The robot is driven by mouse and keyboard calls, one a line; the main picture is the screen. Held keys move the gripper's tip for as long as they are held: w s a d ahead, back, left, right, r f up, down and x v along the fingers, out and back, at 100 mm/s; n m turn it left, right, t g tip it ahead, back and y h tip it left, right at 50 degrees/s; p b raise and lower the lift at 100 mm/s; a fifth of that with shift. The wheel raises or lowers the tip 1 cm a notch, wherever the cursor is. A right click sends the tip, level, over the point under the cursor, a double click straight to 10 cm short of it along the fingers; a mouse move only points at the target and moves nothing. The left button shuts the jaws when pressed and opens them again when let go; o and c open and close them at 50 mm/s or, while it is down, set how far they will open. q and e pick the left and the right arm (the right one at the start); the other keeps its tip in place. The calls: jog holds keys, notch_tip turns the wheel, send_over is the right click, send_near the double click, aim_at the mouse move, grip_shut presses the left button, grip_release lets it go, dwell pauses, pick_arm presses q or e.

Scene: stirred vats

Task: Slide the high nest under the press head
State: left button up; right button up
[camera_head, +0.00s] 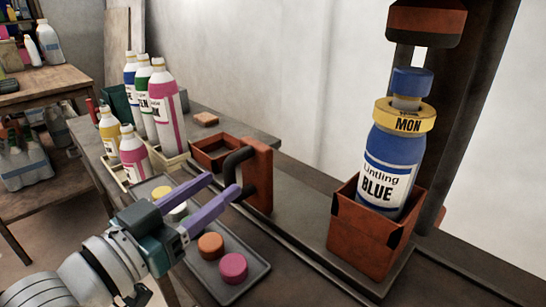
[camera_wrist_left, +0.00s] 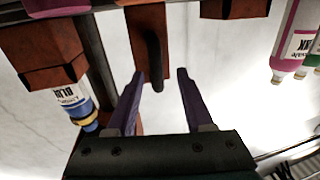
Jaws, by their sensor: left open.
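A red nest (camera_head: 365,235) holds a blue bottle (camera_head: 384,178) below the press head (camera_head: 426,20) at right; a gap shows between bottle top and head. A second, empty-looking red nest (camera_head: 211,150) lies farther left along the track. I cannot tell which is the high nest. Between them stands a red plate (camera_head: 261,170) with a black handle (camera_head: 232,163). My left gripper (camera_head: 223,184) is open at the handle. In the left wrist view the handle (camera_wrist_left: 154,62) shows between its fingertips (camera_wrist_left: 160,74). My right gripper is out of view.
A grey tray (camera_head: 262,268) with orange, pink and yellow caps lies below my left gripper. Several bottles (camera_head: 165,105) stand in wooden racks at the bench's left. A small orange block (camera_head: 205,119) lies at the back. The track (camera_head: 305,250) between plate and right nest looks clear.

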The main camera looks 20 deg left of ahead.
pick_arm(q)
jog(key=s, duration=0.6)
jog(key=shift+a, duration=0.45)
